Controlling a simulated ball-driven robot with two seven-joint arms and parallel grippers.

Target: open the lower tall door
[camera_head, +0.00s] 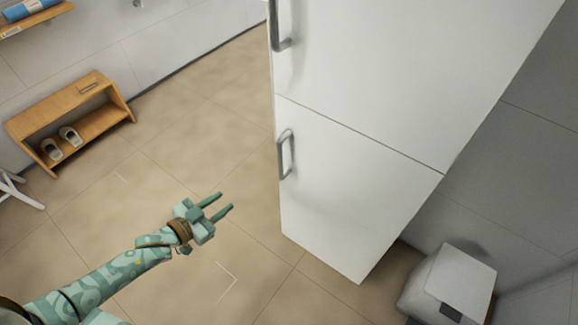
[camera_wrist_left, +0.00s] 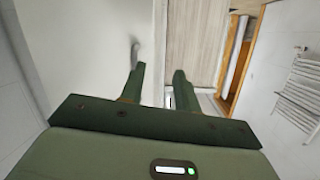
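The lower tall door (camera_head: 345,190) is the white lower front of a tall white cabinet. It looks shut, level with its surroundings. Its grey bar handle (camera_head: 281,158) is near the door's upper left edge. My left gripper (camera_head: 226,203) is open and empty, in front and to the left of the door, apart from the handle. In the left wrist view my two green fingers (camera_wrist_left: 160,70) stand apart with nothing between them. A grey handle (camera_wrist_left: 134,52) shows just beyond the left finger, on a white surface. My right gripper is not in view.
The upper door (camera_head: 400,60) with its own handle (camera_head: 275,30) is above the seam. A white bin (camera_head: 450,280) stands right of the cabinet. A wooden shoe bench (camera_head: 70,115) is far left by the wall. The tiled floor left of the cabinet is clear.

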